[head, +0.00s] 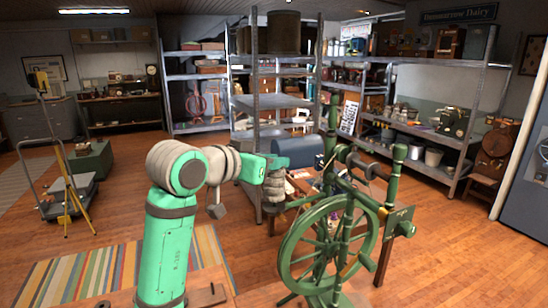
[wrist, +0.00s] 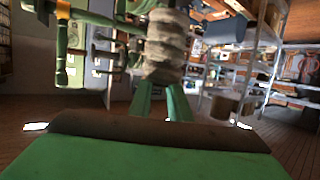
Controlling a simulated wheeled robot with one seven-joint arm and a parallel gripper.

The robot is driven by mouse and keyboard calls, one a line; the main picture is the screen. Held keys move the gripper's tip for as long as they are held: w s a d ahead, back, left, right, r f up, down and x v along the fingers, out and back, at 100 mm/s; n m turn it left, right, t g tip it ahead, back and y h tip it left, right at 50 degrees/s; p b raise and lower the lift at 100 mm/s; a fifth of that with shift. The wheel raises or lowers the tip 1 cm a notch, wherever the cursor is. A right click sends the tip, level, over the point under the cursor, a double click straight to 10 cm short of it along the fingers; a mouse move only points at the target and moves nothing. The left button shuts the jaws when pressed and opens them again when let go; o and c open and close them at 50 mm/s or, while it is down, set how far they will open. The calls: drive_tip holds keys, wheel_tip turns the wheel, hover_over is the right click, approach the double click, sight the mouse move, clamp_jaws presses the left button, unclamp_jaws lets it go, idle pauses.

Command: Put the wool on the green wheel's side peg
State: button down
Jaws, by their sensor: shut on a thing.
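The wool is a pale grey-beige wound bundle (wrist: 166,45) in the wrist view, at the tips of my gripper's two green fingers (wrist: 162,103). My gripper (head: 277,162) is shut on it. In the head view the wool (head: 275,185) shows as a grey ribbed bundle, left of and a little above the green wheel (head: 285,255). The wheel stands upright on a green wooden frame with turned posts (head: 394,175). In the wrist view, part of the green frame (wrist: 61,45) stands left of the wool, apart from it. I cannot make out the side peg clearly.
A table with small items (head: 302,180) stands close behind the wheel. A metal shelf post (head: 256,110) rises behind my gripper. Loaded shelves (head: 440,125) line the back right. Wooden floor (head: 450,255) is clear at the right; a striped rug (head: 75,275) lies at the left.

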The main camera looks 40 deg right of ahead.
drive_tip(key=shift+f, duration=0.8)
drive_tip(key=c, duration=1.6)
unclamp_jaws()
drive_tip(key=shift+o, duration=0.2)
drive_tip(key=shift+a, duration=0.1)
drive_tip(key=v, duration=1)
drive_tip(key=shift+a, duration=0.3)
drive_tip(key=shift+s+r, duration=0.1)
drive_tip(key=shift+r, duration=0.05)
